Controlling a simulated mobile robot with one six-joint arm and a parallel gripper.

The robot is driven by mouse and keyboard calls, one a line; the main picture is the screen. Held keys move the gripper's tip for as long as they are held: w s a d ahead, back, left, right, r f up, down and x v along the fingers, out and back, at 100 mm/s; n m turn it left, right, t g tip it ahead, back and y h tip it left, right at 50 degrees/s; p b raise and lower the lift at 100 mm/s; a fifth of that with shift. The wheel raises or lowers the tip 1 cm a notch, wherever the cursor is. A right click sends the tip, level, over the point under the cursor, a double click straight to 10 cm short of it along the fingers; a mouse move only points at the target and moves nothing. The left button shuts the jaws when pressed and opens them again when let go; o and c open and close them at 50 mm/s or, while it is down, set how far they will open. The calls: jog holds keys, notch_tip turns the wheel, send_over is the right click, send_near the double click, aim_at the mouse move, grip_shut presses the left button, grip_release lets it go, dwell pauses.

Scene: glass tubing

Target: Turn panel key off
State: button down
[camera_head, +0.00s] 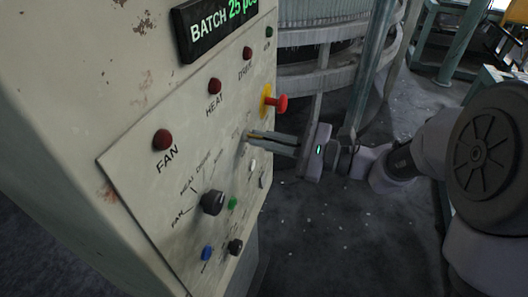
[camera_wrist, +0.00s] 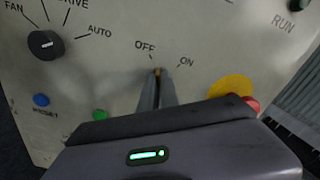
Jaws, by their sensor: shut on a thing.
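The panel key (camera_wrist: 158,71) shows as a small brass-coloured piece between my fingertips, just below the OFF and ON labels in the wrist view. Most of it is hidden by the fingers. My gripper (camera_wrist: 157,78) is shut on it, with the fingertips close against the panel face. In the head view my gripper (camera_head: 248,138) reaches in from the right to the control panel (camera_head: 135,165). The key's exact angle is hard to tell.
A red mushroom button (camera_head: 281,103) on a yellow base sticks out close above my gripper. A black selector knob (camera_head: 212,202), a green button (camera_head: 232,202) and a blue button (camera_head: 207,253) are on the panel. Open floor (camera_head: 340,230) lies to the right.

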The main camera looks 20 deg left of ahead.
jog(key=shift+f+n+b, duration=0.15)
jog(key=shift+n+b, duration=1.05)
jog(key=shift+b, duration=0.35)
jog(key=c, duration=1.6)
grip_release()
jog(key=shift+d, duration=0.1)
jog(key=s+d+p, duration=0.1)
jog(key=d+p, duration=0.1)
jog(key=d, duration=1.5)
jog(key=shift+s, duration=0.2)
jog(key=shift+d, duration=0.1)
